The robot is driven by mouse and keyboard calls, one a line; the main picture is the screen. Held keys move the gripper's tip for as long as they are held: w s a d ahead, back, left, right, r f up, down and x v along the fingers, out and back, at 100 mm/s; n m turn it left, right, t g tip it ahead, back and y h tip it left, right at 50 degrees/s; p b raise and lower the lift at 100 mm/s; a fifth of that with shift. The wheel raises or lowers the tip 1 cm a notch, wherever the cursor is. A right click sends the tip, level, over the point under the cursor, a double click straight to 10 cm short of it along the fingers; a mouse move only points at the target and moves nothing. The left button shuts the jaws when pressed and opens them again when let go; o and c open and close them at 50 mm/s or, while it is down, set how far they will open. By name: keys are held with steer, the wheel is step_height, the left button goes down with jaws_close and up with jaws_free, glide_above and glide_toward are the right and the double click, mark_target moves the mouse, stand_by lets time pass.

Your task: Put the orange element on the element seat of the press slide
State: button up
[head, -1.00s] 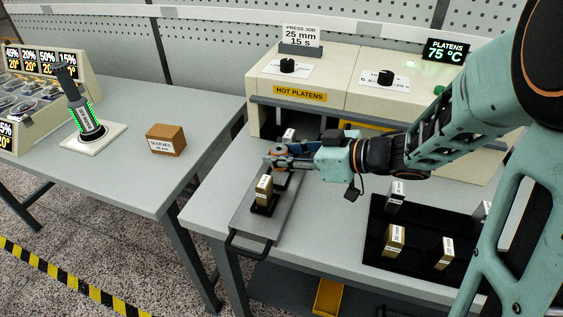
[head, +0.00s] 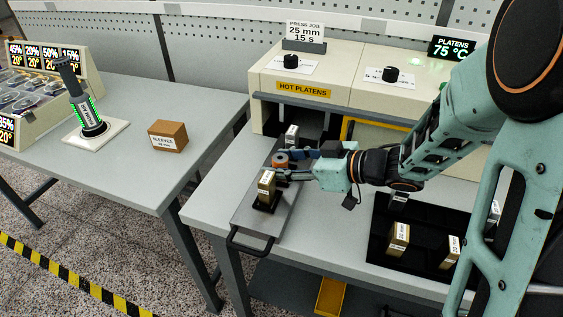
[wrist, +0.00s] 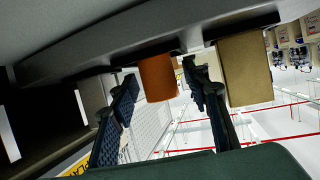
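The orange element (head: 280,160) stands upright on the grey press slide (head: 247,213), between a brass block at the front and a steel-coloured block at the back. It also shows in the wrist view (wrist: 157,78), where the picture is upside down and its foot meets the slide. The seat beneath it is hidden. My gripper (head: 295,164) is at its right side, with its fingers spread around it. In the wrist view the fingers (wrist: 160,78) are on either side of the element, with a small gap at least on the right.
The brass block (head: 266,187) stands close in front of my gripper, and the steel-coloured block (head: 292,135) stands behind. The hot-platen press (head: 303,107) rises behind the slide. A black tray (head: 417,222) with several blocks lies to the right, under my arm.

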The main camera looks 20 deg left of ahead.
steer(key=shift+r, duration=0.1)
steer(key=shift+d+r, duration=0.25)
steer(key=p+v, duration=0.2)
steer(key=v, duration=0.9)
steer(key=shift+d, duration=0.25)
steer(key=shift+s+f, duration=0.1)
steer(key=shift+s, duration=0.05)
